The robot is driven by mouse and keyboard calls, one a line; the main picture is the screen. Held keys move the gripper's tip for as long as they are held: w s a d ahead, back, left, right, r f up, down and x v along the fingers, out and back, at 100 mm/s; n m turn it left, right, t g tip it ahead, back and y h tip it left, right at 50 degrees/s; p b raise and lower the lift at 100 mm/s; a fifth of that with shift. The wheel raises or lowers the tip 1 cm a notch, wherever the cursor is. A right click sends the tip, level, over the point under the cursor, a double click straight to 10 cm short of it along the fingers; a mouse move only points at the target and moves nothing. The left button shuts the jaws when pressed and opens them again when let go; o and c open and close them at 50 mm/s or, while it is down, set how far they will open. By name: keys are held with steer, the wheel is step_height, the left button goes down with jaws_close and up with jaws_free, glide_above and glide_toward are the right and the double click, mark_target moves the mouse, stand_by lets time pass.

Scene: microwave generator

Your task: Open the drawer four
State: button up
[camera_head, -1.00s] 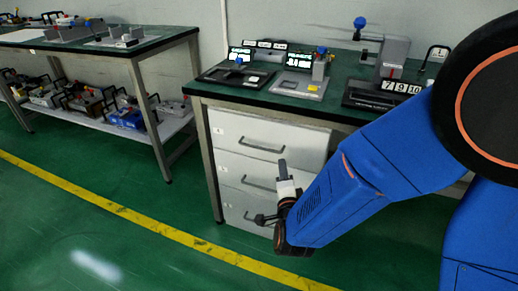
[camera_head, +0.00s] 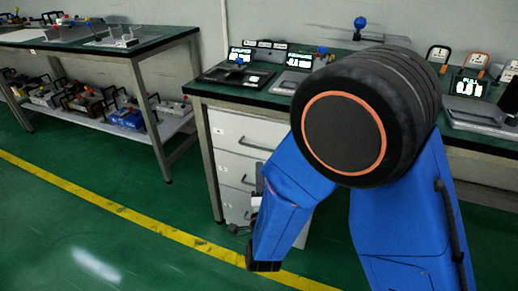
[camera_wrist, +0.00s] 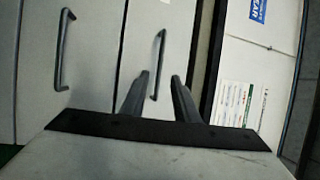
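A white cabinet of stacked drawers (camera_head: 242,133) stands under the green-topped bench, with dark bar handles; the number labels are too small to read. In the wrist view, two drawer fronts show with upright handles: one handle at left (camera_wrist: 60,60) and one near the centre (camera_wrist: 161,42). My gripper (camera_wrist: 159,77) is open, its two dark fingers pointing at the central handle, which shows between them. I cannot tell whether they touch it. In the head view my gripper is low before the cabinet, mostly hidden by my blue arm. The drawers in view look closed.
The bench top (camera_head: 258,97) carries several devices with displays. Another table (camera_head: 150,48) with a loaded lower shelf stands at left. The green floor has a yellow line (camera_head: 130,213) and is clear in front. In the wrist view, a white panel with posters (camera_wrist: 262,60) is at right.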

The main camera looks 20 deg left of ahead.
mark_target(259, 148)
steer(key=x, duration=1.1)
steer(key=shift+w+a+r, duration=0.1)
steer(key=shift+w+a, duration=0.05)
steer(key=shift+w, duration=0.15)
jaws_close()
